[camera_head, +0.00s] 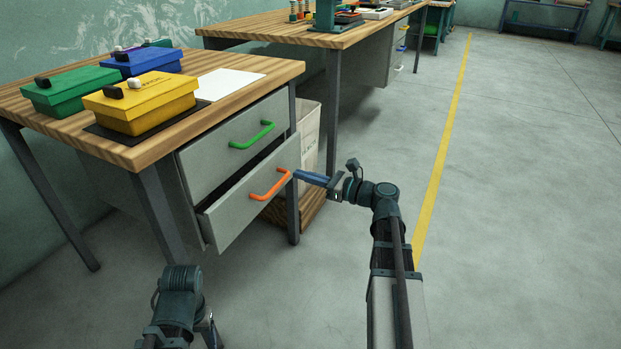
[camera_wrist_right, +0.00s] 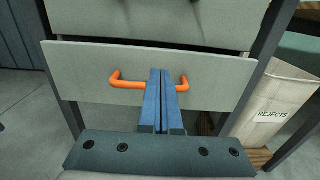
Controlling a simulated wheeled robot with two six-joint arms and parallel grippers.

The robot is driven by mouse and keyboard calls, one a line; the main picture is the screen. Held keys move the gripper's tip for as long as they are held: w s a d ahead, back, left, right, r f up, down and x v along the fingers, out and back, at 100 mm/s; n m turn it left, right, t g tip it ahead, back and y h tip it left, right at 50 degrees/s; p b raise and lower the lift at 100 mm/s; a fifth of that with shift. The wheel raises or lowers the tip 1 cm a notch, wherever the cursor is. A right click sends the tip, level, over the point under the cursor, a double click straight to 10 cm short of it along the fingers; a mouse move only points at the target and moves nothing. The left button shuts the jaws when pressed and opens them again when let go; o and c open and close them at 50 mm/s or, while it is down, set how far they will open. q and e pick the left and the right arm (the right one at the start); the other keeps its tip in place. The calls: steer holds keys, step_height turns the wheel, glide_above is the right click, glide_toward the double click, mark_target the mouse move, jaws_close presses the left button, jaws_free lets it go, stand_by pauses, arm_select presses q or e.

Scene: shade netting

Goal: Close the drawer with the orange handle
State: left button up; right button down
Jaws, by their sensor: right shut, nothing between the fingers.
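The lower grey drawer (camera_head: 228,222) with the orange handle (camera_head: 270,186) is partly pulled out of the wooden-topped workbench. A dark gap shows above its front. My right gripper (camera_head: 301,175) is shut and empty, its fingertips at the right end of the drawer front in the head view. In the right wrist view its blue fingers (camera_wrist_right: 165,75) point at the drawer front and cover the middle of the orange handle (camera_wrist_right: 128,82). I cannot tell whether they touch it. My left arm (camera_head: 178,300) shows at the bottom left; its fingertips are not clear.
Above it, a drawer with a green handle (camera_head: 252,136) looks closed. Yellow (camera_head: 142,104), green (camera_head: 70,90) and blue (camera_head: 142,61) boxes stand on the bench. A white REJECTS bin (camera_wrist_right: 276,103) is right of the drawer. The floor to the right is clear.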

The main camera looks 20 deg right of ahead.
mark_target(266, 164)
steer(key=x, duration=0.8)
steer(key=shift+w+a, duration=0.25)
steer(key=shift+w, duration=0.1)
steer(key=x, duration=0.4)
steer(key=shift+w+a, duration=0.1)
steer(key=shift+w, duration=0.1)
arm_select(q)
steer(key=shift+d, duration=0.1)
arm_select(e)
steer(key=shift+w+a, duration=0.15)
steer(key=shift+r, duration=0.1)
